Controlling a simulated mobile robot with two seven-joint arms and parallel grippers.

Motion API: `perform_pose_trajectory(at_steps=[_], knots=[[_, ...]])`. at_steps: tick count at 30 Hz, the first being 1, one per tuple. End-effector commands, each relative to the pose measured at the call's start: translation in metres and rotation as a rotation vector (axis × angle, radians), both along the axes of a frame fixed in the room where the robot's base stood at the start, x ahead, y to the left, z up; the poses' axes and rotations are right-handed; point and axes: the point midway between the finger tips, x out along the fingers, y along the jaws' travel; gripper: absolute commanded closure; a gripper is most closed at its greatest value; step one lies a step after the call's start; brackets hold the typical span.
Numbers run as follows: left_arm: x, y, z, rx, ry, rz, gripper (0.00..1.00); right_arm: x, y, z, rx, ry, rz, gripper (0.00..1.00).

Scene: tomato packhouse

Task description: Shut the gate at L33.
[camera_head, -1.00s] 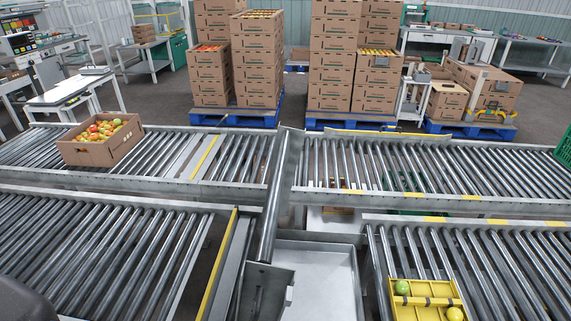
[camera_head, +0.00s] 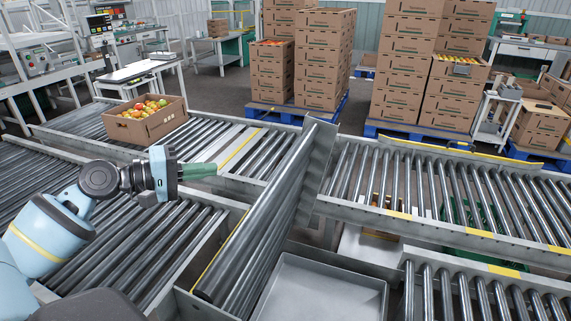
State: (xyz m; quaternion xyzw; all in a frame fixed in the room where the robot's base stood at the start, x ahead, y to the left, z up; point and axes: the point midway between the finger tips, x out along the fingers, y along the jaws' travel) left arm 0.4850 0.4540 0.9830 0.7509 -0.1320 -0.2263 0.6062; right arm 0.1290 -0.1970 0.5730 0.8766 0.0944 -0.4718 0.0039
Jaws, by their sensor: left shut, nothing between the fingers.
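The gate looks to be the raised roller section (camera_head: 262,215) in the middle of the head view. It stands tilted up between the left and right conveyor runs, its rollers facing left and a metal end plate (camera_head: 318,165) at its far end. No L33 label can be read. My left gripper (camera_head: 205,170) is shut and empty, with green fingers pointing right. It shows over the left conveyors, to the left of the gate and apart from it in the picture. My right gripper is not in view.
A carton of tomatoes (camera_head: 146,127) sits on the far left conveyor (camera_head: 80,122). A grey metal tray (camera_head: 325,290) lies right of the gate's near end. The right conveyor (camera_head: 450,190) is bare. Stacked cartons on blue pallets (camera_head: 405,135) stand behind.

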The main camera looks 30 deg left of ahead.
Motion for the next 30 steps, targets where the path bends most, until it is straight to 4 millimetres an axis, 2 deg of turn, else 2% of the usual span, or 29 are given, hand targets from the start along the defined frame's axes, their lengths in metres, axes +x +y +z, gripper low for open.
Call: perform_pose_trajectory(at_steps=[3, 6, 14, 30], knots=[[0.001, -0.001, 0.025, -0.048, -0.022, -0.027, 1.0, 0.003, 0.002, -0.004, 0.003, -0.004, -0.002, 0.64], [0.0, -0.002, 0.032, -0.065, -0.028, -0.035, 1.0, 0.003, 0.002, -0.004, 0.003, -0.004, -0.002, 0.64], [0.005, -0.005, 0.033, -0.065, -0.029, -0.036, 1.0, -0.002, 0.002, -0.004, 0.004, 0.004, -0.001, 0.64], [0.056, -0.035, 0.026, -0.065, -0.031, -0.035, 1.0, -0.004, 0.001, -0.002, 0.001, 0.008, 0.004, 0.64]])
